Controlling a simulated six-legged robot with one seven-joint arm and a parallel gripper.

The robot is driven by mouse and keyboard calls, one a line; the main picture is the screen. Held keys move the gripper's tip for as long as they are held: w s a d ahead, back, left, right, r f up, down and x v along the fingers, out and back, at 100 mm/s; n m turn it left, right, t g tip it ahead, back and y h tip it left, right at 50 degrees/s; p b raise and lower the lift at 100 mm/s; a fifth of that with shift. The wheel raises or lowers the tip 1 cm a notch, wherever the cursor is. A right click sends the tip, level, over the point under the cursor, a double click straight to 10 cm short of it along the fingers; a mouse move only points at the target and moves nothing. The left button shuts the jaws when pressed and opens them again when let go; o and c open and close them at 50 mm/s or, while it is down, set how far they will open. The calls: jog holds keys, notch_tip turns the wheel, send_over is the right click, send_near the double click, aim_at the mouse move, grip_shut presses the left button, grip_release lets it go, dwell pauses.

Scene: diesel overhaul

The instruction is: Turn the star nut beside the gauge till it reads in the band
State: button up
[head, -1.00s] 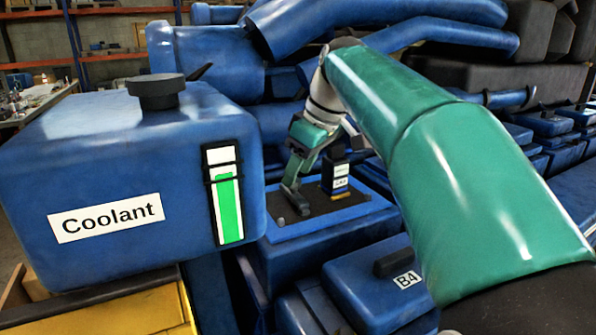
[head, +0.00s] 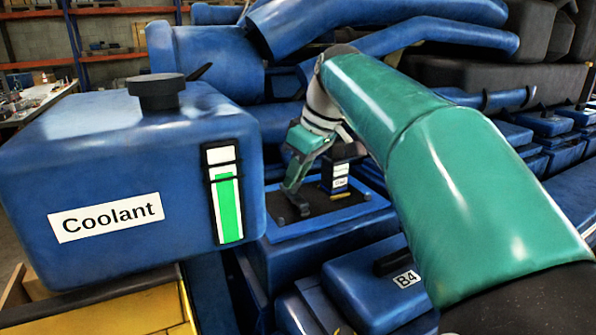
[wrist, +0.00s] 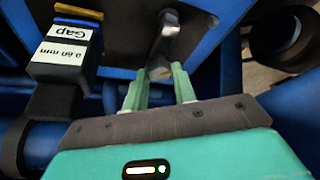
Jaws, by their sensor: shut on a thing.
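The gauge (wrist: 66,52) is a block with white faces at the upper left of the wrist view. Its upside-down print seems to say "Gap" and "0.60 mm", and a yellow and blue strip shows at its far edge. In the head view the gauge (head: 341,178) stands on a dark plate, its text too small to read. My gripper (wrist: 159,72) has green fingers shut on a grey metal piece, seemingly the star nut (wrist: 164,42), to the right of the gauge. In the head view my gripper (head: 294,200) reaches down left of the gauge and hides most of the nut.
A blue coolant tank (head: 110,160) with a green level strip stands close on the left. Blue pipes (head: 370,25) run behind. A blue box marked B4 (head: 375,285) sits in front of the dark plate (head: 348,205). A round dark part (wrist: 290,40) lies right in the wrist view.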

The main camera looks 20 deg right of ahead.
jog(key=m, duration=0.2)
jog(key=m+t+h, duration=0.1)
jog(key=m, duration=0.1)
jog(key=m+h, duration=0.1)
jog(key=m, duration=0.1)
jog(key=shift+s+a+r+m, duration=0.1)
jog(key=shift+s+a+m, duration=0.05)
jog(key=shift+a+m, duration=0.2)
jog(key=m+h, duration=0.1)
jog(key=m, duration=0.1)
jog(key=m+h, duration=0.1)
jog(key=m, duration=0.3)
jog(key=shift+a+m+h, duration=0.25)
jog(key=shift+h, duration=0.15)
jog(key=o, duration=1)
